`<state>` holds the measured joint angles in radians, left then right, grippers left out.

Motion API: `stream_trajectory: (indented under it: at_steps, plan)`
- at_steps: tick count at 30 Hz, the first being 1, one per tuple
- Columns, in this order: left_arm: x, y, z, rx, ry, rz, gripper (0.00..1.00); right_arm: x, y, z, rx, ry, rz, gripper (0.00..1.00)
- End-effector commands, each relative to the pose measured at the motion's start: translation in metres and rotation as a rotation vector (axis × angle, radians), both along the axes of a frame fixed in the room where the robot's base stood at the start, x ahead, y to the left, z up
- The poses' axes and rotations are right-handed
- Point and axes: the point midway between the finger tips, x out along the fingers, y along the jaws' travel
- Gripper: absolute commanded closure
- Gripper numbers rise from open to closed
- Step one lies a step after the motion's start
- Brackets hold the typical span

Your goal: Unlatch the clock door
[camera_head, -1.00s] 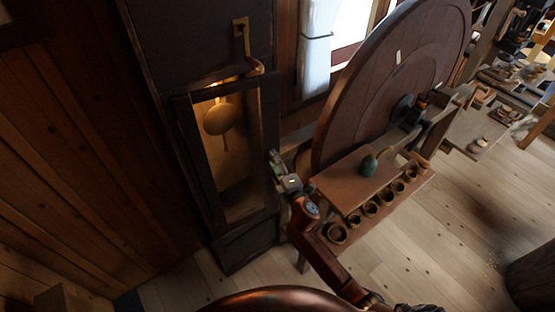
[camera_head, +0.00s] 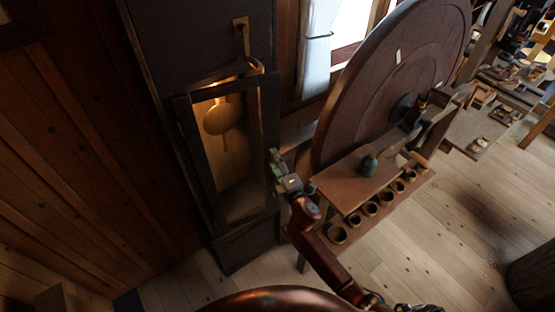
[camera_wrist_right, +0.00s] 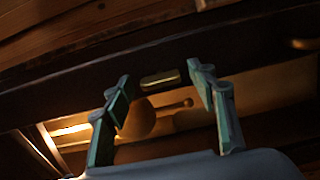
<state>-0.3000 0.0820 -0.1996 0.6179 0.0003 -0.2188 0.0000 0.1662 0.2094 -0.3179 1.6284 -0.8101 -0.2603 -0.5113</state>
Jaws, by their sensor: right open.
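The clock door (camera_head: 270,135) is a dark framed door on the front of a tall dark clock case (camera_head: 200,45). It looks shut. A brass pendulum bob (camera_head: 221,117) shows inside, and in the wrist view the round bob (camera_wrist_right: 138,121) shows behind the door frame (camera_wrist_right: 70,77). A small brass latch plate (camera_wrist_right: 160,78) sits on that frame. My right gripper (camera_head: 274,157) is beside the door's right edge. In the wrist view my right gripper (camera_wrist_right: 160,86) is open, its green-grey fingers on either side of the plate. Contact cannot be told. My left gripper is not in view.
A bench (camera_head: 337,187) with a row of small round cups (camera_head: 369,208) and a green pot (camera_head: 369,164) stands just right of my right arm. A large wooden wheel (camera_head: 350,110) rises behind it. Open plank floor (camera_head: 450,235) lies at the right.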

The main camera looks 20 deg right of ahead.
Motion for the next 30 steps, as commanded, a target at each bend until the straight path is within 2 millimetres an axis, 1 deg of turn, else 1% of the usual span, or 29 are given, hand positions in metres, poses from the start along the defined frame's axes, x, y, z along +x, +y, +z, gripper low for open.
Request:
stream_trajectory:
  at_steps: [2, 5, 12, 15, 18, 23, 30]
  plan:
    - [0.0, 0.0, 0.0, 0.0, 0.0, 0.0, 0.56, -0.006, -0.001, -0.001, -0.001, 0.001, 0.0, 0.48]
    - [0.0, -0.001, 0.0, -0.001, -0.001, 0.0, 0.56, -0.019, -0.003, -0.002, -0.001, 0.002, 0.001, 0.48]
    - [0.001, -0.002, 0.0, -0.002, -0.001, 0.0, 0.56, -0.069, -0.011, -0.002, 0.0, 0.003, 0.0, 0.48]
    - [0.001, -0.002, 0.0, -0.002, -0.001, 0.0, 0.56, -0.087, -0.014, -0.002, 0.001, 0.003, -0.001, 0.48]
    - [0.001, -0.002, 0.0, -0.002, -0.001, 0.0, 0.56, -0.101, -0.016, -0.002, 0.001, 0.003, -0.001, 0.48]
    - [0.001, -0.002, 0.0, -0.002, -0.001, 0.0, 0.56, -0.113, -0.017, -0.001, 0.0, 0.002, -0.001, 0.48]
    - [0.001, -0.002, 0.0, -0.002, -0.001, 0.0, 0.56, -0.114, -0.018, 0.0, 0.0, 0.001, 0.0, 0.48]
